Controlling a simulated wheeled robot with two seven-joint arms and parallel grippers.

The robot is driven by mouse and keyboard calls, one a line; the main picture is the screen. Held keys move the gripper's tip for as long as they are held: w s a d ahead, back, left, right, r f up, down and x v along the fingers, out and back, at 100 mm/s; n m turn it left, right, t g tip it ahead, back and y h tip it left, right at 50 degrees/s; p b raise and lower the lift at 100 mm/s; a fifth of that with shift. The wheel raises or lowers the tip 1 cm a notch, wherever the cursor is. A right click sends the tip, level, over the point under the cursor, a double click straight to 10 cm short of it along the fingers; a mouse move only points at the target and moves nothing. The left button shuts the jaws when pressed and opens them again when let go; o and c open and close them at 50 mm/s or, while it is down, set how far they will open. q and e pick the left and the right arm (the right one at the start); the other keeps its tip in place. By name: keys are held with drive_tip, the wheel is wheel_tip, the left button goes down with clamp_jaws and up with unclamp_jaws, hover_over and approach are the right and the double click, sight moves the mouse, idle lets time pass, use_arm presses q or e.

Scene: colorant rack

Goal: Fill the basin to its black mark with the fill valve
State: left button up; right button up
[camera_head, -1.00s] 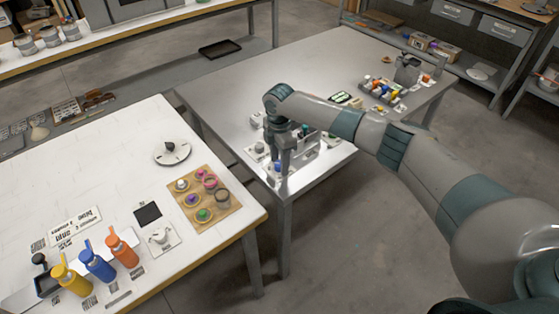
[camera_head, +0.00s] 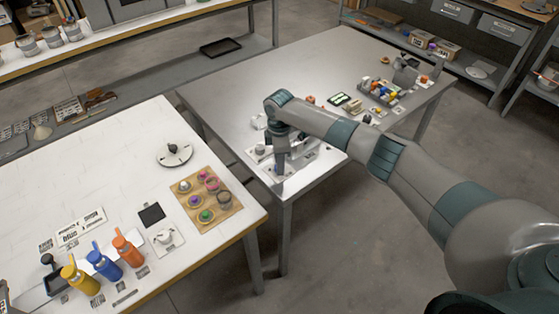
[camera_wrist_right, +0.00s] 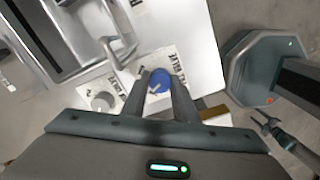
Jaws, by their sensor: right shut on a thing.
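A round blue knob (camera_wrist_right: 160,82), which looks like the fill valve, sits on a white labelled plate at the table corner. My right gripper (camera_wrist_right: 159,88) is shut on it, one finger on each side. In the head view my right gripper (camera_head: 279,170) points down at the near corner of the metal table, and the knob is hidden. A metal basin (camera_wrist_right: 62,45) with a dark strip lies at upper left of the wrist view. Its water level and black mark cannot be made out.
A grey knob (camera_wrist_right: 103,100) on its own labelled plate stands beside the blue one. A bent metal spout (camera_wrist_right: 112,48) is near the basin. The white table (camera_head: 110,185) at left holds bottles and a wooden tray (camera_head: 222,214). The metal table's middle (camera_head: 290,80) is clear.

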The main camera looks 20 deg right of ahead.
drive_tip(key=o, duration=1.1)
drive_tip(key=shift+c, duration=0.2)
drive_tip(key=shift+r, duration=0.15)
wheel_tip(320, 180, up, 17)
drive_tip(key=b, duration=0.4)
